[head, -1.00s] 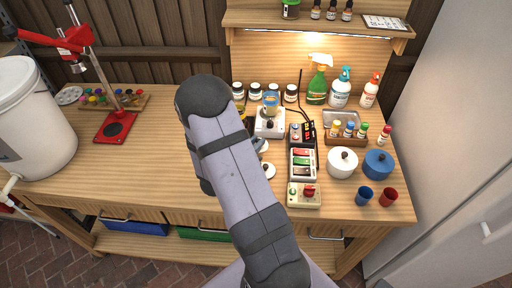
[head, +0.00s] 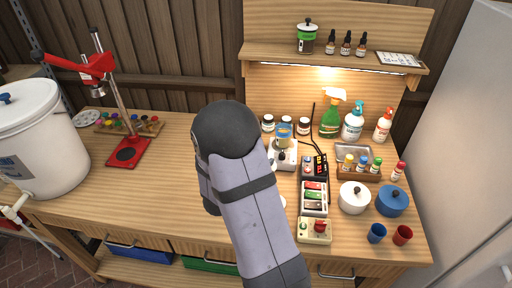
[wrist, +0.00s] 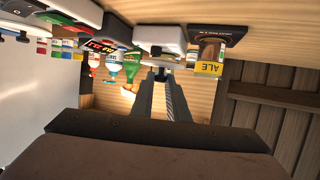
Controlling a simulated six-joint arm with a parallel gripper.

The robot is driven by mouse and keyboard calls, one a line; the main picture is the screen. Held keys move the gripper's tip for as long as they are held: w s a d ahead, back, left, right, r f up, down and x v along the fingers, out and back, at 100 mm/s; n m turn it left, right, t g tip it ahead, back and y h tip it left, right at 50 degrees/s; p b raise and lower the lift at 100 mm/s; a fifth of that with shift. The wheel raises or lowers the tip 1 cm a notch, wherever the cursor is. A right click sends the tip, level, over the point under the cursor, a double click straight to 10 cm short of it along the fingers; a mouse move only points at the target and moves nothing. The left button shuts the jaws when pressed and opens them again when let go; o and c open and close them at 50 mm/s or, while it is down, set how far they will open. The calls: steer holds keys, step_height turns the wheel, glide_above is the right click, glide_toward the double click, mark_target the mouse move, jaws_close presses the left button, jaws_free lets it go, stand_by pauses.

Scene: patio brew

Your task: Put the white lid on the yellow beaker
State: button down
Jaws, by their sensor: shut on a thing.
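Jars (head: 303,127) and spray bottles (head: 330,118) stand behind. Right of the beaker are a black device (head: 314,167), a switch box (head: 314,230), a white pot (head: 354,198) and a blue pot (head: 392,201). The bench left of my arm is mostly clear.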

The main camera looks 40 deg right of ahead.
steer(key=w+d+r+m+g, duration=0.2)
steer(key=w+d+r, duration=0.1)
steer(key=w+r, duration=0.8)
steer(key=w, duration=0.2)
steer(key=shift+w+r+g+h, duration=0.3)
steer(key=shift+w+r+h, duration=0.05)
steer(key=shift+w+h, duration=0.05)
steer(key=shift+f, duration=0.1)
step_height(320, 180, down, 10)
steer(key=p, duration=0.1)
stand_by(0.4)
steer(key=shift+f, duration=0.35)
